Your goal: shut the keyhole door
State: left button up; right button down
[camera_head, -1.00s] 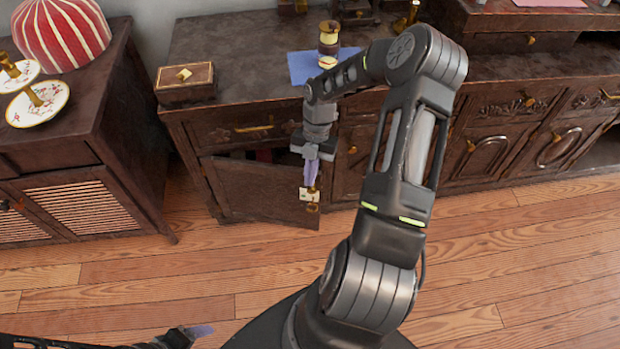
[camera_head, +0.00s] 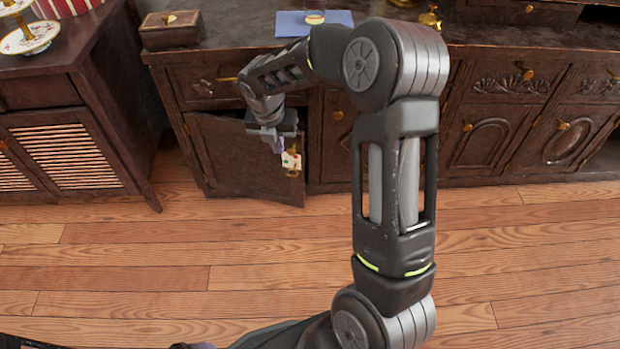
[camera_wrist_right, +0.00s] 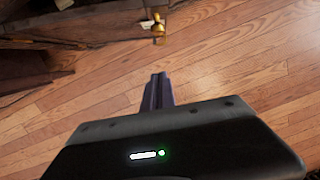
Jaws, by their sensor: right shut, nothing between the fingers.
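The keyhole door (camera_head: 240,165) is a dark wooden cabinet door, swung open from its hinge side at the left. Near its free right edge is a pale keyhole plate with brass parts (camera_head: 291,161). My right gripper (camera_head: 277,146) is shut and empty, just left of the plate in the head view; contact with the door cannot be told. In the right wrist view its closed fingers (camera_wrist_right: 158,90) point toward the door (camera_wrist_right: 75,30) and a brass knob (camera_wrist_right: 157,29), with floor visible between. My left gripper is barely visible at the bottom edge of the head view.
The cabinet (camera_head: 400,60) continues right with more closed doors. A small wooden box (camera_head: 170,29) and a blue cloth (camera_head: 300,22) lie on top. A slatted side cabinet (camera_head: 70,155) stands at left. The wooden floor (camera_head: 200,240) in front is clear.

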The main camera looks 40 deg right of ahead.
aim_at(290, 152)
pick_arm(q)
jog(key=shift+s+r, duration=0.2)
jog(key=shift+s, duration=0.2)
pick_arm(e)
jog(key=shift+s+d+m, duration=0.3)
jog(key=shift+d+m, duration=0.1)
jog(key=shift+d, duration=0.05)
jog(key=shift+f, duration=0.1)
jog(key=w+d+f+b, duration=0.1)
jog(key=f, duration=0.2)
jog(key=w+d+f+b, duration=0.1)
jog(key=d+f+b, duration=0.1)
jog(key=f, duration=0.1)
jog(key=w+d+f+b, duration=0.1)
jog(key=f, duration=0.2)
jog(key=shift+w+d+f+b, duration=0.3)
jog(key=shift+d+f+b, duration=0.05)
jog(key=shift+f, duration=0.05)
jog(key=shift+w+d, duration=0.2)
pick_arm(q)
jog(key=f, duration=0.3)
jog(key=w+f, duration=0.1)
jog(key=f, duration=0.1)
jog(key=shift+w+a, duration=0.1)
jog(key=shift+a, duration=0.3)
